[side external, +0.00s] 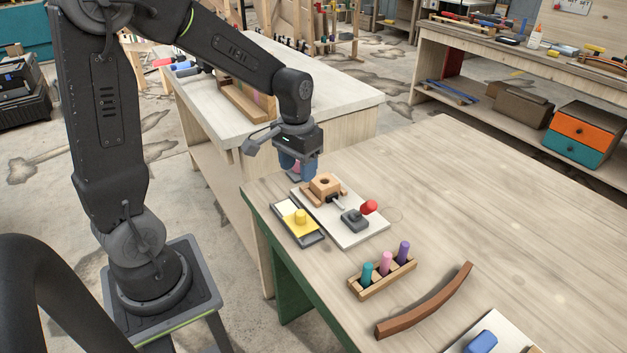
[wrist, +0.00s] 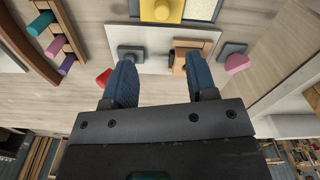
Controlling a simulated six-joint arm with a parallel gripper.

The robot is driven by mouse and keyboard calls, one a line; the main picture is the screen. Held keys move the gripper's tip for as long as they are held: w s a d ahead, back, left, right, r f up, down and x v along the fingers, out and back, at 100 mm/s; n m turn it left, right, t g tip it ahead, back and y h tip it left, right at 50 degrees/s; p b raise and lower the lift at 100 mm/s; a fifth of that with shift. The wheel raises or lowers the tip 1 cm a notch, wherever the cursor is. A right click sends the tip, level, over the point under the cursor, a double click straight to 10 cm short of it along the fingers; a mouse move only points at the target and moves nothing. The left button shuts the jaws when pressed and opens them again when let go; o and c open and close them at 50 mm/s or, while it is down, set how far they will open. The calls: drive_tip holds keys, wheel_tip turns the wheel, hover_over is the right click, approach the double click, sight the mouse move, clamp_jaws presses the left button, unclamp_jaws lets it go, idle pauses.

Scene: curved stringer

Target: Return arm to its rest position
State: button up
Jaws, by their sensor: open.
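My gripper (side external: 297,170) hangs above the far left corner of the workbench, beside and above the wooden block. In the wrist view its two blue fingers (wrist: 162,82) are wide apart with nothing held between them. My arm reaches over from its stand at the left of the bench. Under the gripper is a white board (side external: 362,233) carrying a wooden block with a hole (side external: 325,184) and a grey clamp with a red knob (side external: 369,207). A pink piece (wrist: 237,63) on a dark base shows right of the fingers in the wrist view; the gripper mostly hides it in the side view.
A tray with a yellow knobbed piece (side external: 300,217) lies beside the board. A rack (side external: 400,273) holds teal, pink and purple pegs. A curved brown stringer (side external: 425,302) and a blue block (side external: 481,342) lie nearer the front. A second bench (side external: 340,92) stands close behind. The bench's right side is clear.

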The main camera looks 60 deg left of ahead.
drive_tip(key=s+d+r+m+t, duration=0.2)
drive_tip(key=s+d+r+t, duration=0.3)
drive_tip(key=s+d+r, duration=0.5)
drive_tip(key=s, duration=0.2)
drive_tip(key=shift+s+r+m, duration=0.35)
drive_tip(key=shift+s+m, duration=0.05)
